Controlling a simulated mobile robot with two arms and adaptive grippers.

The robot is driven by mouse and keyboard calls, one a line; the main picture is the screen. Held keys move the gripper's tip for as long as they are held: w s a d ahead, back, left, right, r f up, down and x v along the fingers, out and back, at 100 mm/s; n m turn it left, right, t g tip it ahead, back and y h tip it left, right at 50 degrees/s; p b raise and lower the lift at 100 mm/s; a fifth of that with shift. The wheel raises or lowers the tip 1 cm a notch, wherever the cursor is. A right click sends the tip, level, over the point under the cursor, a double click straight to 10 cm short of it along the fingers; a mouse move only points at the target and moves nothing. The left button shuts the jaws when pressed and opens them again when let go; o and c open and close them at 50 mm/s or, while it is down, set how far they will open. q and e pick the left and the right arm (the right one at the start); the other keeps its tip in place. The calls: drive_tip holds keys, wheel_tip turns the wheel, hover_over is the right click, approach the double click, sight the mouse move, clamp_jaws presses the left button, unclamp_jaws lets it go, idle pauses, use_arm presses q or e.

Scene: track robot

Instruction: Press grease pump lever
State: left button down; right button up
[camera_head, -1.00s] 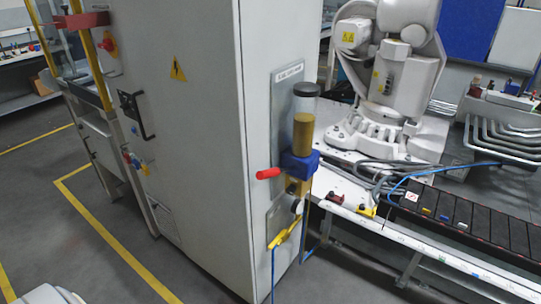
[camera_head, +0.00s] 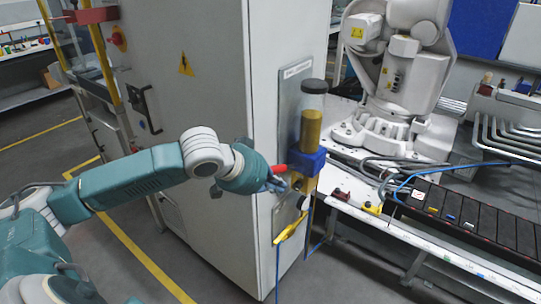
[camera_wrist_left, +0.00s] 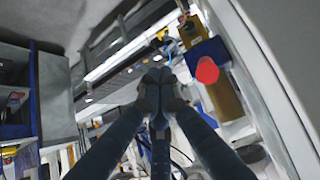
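The grease pump has a blue body (camera_head: 308,160) with an amber reservoir (camera_head: 312,125) above it, on the side of a grey cabinet. Its red lever (camera_head: 279,168) sticks out to the left of the blue body. My left gripper (camera_head: 279,184) is beside the lever's outer end, slightly below it in the head view; contact cannot be told. In the left wrist view, the round red lever end (camera_wrist_left: 207,70) is right of the fingertips (camera_wrist_left: 158,78), with a gap in the picture. The fingertips are together with nothing between them. My right gripper is out of view.
The grey cabinet (camera_head: 215,80) stands close behind my left forearm. A bench with a white robot arm (camera_head: 400,80), cables and a black slatted strip (camera_head: 480,220) is to the right. A yellow part and blue hose (camera_head: 277,265) hang below the pump.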

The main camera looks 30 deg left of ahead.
use_arm(q)
drive_tip(key=a+r+n, duration=0.1)
drive_tip(key=a+r, duration=0.1)
drive_tip(key=r, duration=0.2)
drive_tip(key=a+r+n+t, duration=0.1)
drive_tip(key=a+r, duration=0.2)
drive_tip(key=r, duration=0.2)
drive_tip(key=a+r+n, duration=0.1)
drive_tip(key=a+r, duration=0.1)
drive_tip(key=r, duration=0.2)
drive_tip(key=shift+a+r+y, duration=0.15)
drive_tip(key=shift+a+y, duration=0.05)
drive_tip(key=shift+y, duration=0.2)
drive_tip(key=p, duration=0.2)
hover_over(284, 167)
drive_tip(key=s+a, duration=0.2)
drive_tip(key=a, duration=0.1)
wheel_tip(284, 167, down, 6)
drive_tip(key=f, duration=0.1)
drive_tip(key=s+f, duration=0.1)
drive_tip(key=f, duration=0.1)
drive_tip(key=shift+s+d+f+p, duration=0.3)
drive_tip(key=shift+s+f+p, duration=0.05)
drive_tip(key=shift+s+f, duration=0.05)
drive_tip(key=shift+f, duration=0.15)
drive_tip(key=shift+w, duration=0.1)
